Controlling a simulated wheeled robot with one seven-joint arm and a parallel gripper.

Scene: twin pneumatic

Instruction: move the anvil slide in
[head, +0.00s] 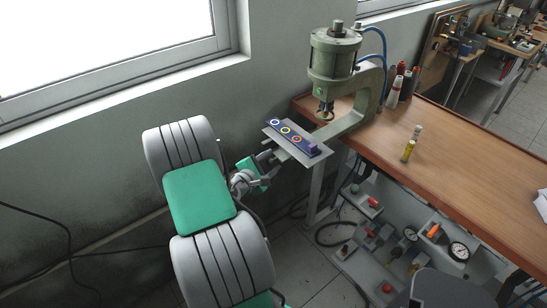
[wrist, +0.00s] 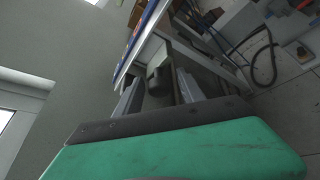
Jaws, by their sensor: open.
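The anvil slide (head: 290,137) is a flat grey plate bearing a dark blue strip with white, yellow and orange rings and a purple block at its near end. It sticks out to the left of the green press (head: 335,60). My gripper (head: 274,152) is at the plate's outer left edge, with its fingers open. In the wrist view, a dark rounded knob (wrist: 158,80) shows between the fingers of my gripper (wrist: 157,92); I cannot tell whether they touch it. The slide's blue and white edge (wrist: 140,38) runs along one side there.
A wooden bench (head: 450,150) carries the press, dark and red-capped bottles (head: 395,88) and a small yellow tube (head: 409,150). A lower panel with gauges (head: 459,251) stands below the bench. A grey wall and window are behind my arm.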

